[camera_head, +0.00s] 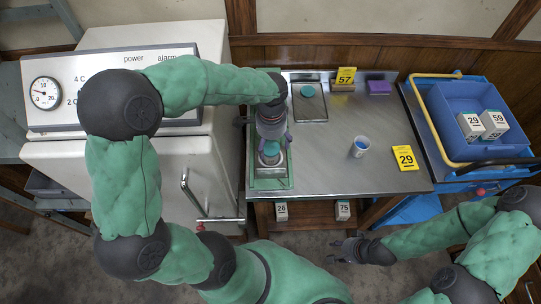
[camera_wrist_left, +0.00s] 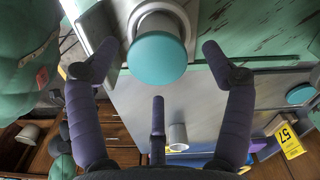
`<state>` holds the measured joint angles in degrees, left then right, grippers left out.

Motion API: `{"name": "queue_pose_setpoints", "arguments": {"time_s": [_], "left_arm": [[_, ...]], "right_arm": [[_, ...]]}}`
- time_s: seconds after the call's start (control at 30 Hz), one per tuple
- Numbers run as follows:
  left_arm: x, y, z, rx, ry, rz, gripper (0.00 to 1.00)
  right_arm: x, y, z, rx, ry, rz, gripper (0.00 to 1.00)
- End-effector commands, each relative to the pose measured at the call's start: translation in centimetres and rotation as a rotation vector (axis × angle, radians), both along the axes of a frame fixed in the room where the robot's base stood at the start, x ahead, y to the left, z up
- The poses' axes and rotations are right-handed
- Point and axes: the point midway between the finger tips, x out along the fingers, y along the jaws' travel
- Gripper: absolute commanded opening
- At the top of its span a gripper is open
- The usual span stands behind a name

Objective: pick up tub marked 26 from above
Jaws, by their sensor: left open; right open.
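A small pale box-shaped tub with a label reading 26 (camera_head: 281,211) sits at the front of the low shelf under the bench. A similar tub marked 75 (camera_head: 343,210) stands to its right. My left gripper (camera_head: 271,136) is open above the left end of the bench, away from the tub marked 26. In the left wrist view its fingers (camera_wrist_left: 160,62) spread around a teal-topped pale cylinder (camera_wrist_left: 158,58); I cannot tell whether they touch it.
The steel bench (camera_head: 325,160) carries a small cup (camera_head: 359,147), yellow signs 57 (camera_head: 345,77) and 29 (camera_head: 405,157), and a purple block (camera_head: 379,87). A blue crate (camera_head: 450,104) holds boxes at right. A white cabinet (camera_head: 160,165) stands at left.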

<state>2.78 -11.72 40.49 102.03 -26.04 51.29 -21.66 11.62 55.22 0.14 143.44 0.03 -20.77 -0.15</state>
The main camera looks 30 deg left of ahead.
Motion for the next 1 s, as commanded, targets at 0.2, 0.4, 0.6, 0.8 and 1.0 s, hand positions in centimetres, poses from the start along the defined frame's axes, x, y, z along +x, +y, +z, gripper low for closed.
{"name": "queue_pose_setpoints", "arguments": {"time_s": [0.2,0.4,0.6,0.8,1.0], "left_arm": [[-0.1,0.0,-1.7,0.000,0.000,0.000,0.81],[-0.3,0.1,-4.6,0.000,0.001,0.001,0.81],[-0.2,0.1,-5.4,0.000,-0.001,0.001,0.81],[-0.2,0.1,-5.3,0.000,-0.001,0.001,0.61],[-0.3,0.1,-5.3,0.000,-0.001,0.000,0.21]], "right_arm": [[0.0,0.0,-0.9,0.000,0.000,0.000,0.41],[0.0,0.0,-2.5,0.000,0.000,0.000,0.41],[0.0,0.0,-2.7,0.000,0.000,0.000,0.41],[0.0,0.0,-2.6,0.000,-0.001,0.000,0.41],[0.0,0.0,-2.6,0.000,-0.001,0.000,0.41]]}}
